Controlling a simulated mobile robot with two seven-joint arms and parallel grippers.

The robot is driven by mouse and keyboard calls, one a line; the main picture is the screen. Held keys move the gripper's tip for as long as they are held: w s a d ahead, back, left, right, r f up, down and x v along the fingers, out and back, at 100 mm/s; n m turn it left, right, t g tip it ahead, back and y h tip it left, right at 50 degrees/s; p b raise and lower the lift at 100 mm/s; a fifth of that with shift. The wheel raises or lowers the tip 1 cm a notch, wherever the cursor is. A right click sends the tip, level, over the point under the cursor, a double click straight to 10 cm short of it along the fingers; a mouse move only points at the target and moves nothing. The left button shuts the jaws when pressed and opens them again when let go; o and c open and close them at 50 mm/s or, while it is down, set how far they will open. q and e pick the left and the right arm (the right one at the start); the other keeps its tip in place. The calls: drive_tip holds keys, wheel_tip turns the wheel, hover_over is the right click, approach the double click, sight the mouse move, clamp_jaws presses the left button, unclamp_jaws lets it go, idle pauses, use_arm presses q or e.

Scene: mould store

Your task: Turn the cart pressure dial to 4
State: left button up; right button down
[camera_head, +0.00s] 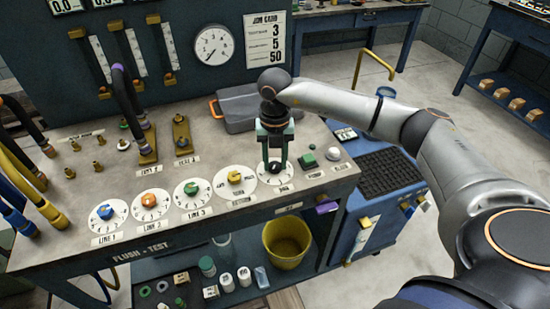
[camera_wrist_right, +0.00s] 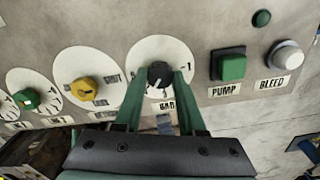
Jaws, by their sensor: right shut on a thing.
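The pressure dial is a white disc (camera_wrist_right: 152,48) with a black knob (camera_wrist_right: 160,74) at its centre, set in the bench top's front row. In the right wrist view a "1" shows at its right edge, and the label below it is partly covered, reading about "BAR". My right gripper (camera_head: 275,163) comes down over this dial from above. Its two green fingers (camera_wrist_right: 160,86) are shut on the black knob, one on each side. The knob also shows between them in the head view (camera_head: 275,168). The knob's exact pointer reading is too small to tell. My left gripper is not in view.
Left of the dial are a yellow selector knob (camera_head: 235,177) and green (camera_head: 191,188), orange (camera_head: 148,199) and blue (camera_head: 105,212) line knobs. Right of it are the green pump button (camera_wrist_right: 229,65) and white bleed button (camera_wrist_right: 286,56). A grey case (camera_head: 240,107) lies behind.

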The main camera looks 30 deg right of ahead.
sight(275, 165)
drive_tip(key=shift+w+r+m, duration=0.1)
drive_tip(key=shift+m, duration=0.5)
drive_tip(key=c, duration=0.5)
unclamp_jaws()
wheel_tip(275, 165, up, 12)
drive_tip(key=shift+r, duration=0.2)
drive_tip(key=shift+f, duration=0.1)
idle(0.5)
